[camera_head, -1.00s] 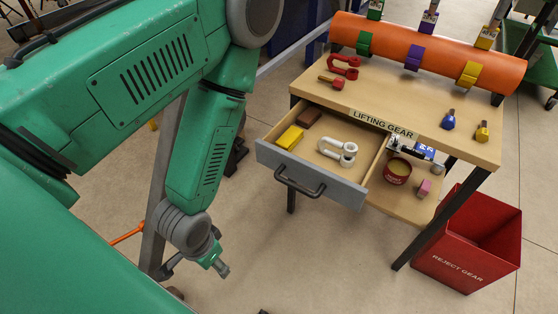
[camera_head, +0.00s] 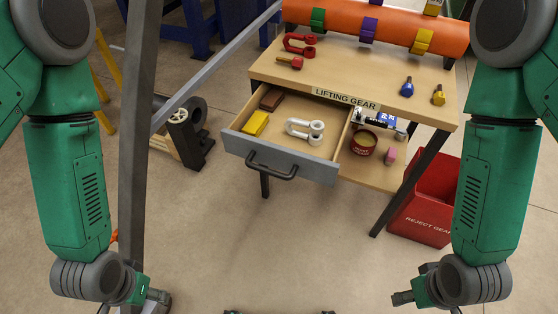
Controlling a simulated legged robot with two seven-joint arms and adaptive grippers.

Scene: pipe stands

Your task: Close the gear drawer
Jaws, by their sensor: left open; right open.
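The gear drawer (camera_head: 278,158) is pulled open from the table marked "LIFTING GEAR" (camera_head: 345,97). Its grey front carries a dark handle (camera_head: 271,172). Inside it lie a yellow block (camera_head: 256,123), a brown block (camera_head: 271,100) and a white shackle (camera_head: 305,131). My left gripper (camera_head: 155,298) is low at the left, well apart from the drawer; its fingers are partly cut off by the frame's bottom edge. My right gripper (camera_head: 405,298) is low at the right, also apart from the drawer, its fingers barely visible. Both appear empty.
Red shackle pieces (camera_head: 300,44) and blue and yellow eyebolts (camera_head: 407,87) lie on the tabletop. An orange pipe (camera_head: 390,29) is behind. A lower shelf holds a tin (camera_head: 363,142). A red reject bin (camera_head: 425,205) stands right. A grey post (camera_head: 134,130) rises left. Floor before the drawer is clear.

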